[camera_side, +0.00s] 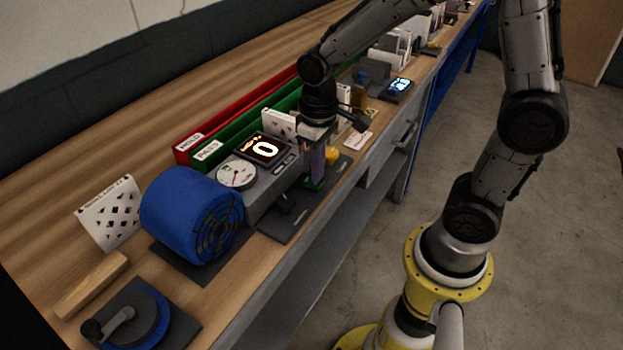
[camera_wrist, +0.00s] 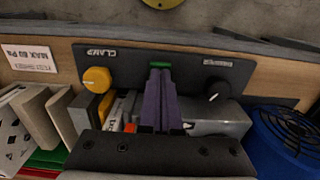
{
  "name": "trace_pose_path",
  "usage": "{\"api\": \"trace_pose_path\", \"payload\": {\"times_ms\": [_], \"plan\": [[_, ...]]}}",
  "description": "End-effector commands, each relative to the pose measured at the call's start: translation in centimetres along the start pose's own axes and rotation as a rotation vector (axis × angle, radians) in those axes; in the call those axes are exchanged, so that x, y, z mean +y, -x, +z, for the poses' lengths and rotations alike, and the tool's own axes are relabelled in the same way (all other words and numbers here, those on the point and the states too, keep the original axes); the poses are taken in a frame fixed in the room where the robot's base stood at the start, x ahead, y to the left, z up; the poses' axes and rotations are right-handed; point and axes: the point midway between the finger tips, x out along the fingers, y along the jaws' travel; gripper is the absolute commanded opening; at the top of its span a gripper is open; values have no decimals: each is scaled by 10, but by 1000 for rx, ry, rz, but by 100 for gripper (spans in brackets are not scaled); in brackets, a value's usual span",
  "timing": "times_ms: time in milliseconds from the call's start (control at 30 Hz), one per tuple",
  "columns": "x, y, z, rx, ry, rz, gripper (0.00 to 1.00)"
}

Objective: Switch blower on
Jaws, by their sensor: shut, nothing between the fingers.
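The blower is a blue drum with a dark grille (camera_side: 193,217) at the left of the side view; its edge shows at the right of the wrist view (camera_wrist: 288,132). A black rotary knob with a pale pointer mark (camera_wrist: 214,90) sits on a dark panel along the bench front, and shows in the side view (camera_side: 285,202). The small label above it is unreadable. My gripper (camera_side: 315,183) is shut and empty, its purple fingers pointing down between this knob and a yellow knob. In the wrist view the fingertips (camera_wrist: 160,72) end at a green patch; contact is unclear.
The yellow knob (camera_wrist: 97,79) is on the panel marked CLAMP. Red (camera_side: 205,139) and green (camera_side: 231,134) bins lie behind. A blue-rimmed crank (camera_side: 135,318) sits at the near left.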

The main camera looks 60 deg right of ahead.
Motion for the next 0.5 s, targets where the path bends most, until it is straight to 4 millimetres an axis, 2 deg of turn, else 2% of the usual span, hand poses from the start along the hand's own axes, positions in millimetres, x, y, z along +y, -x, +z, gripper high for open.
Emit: {"api": "trace_pose_path", "payload": {"times_ms": [500], "plan": [[0,-7,0,0,0,0,0]]}}
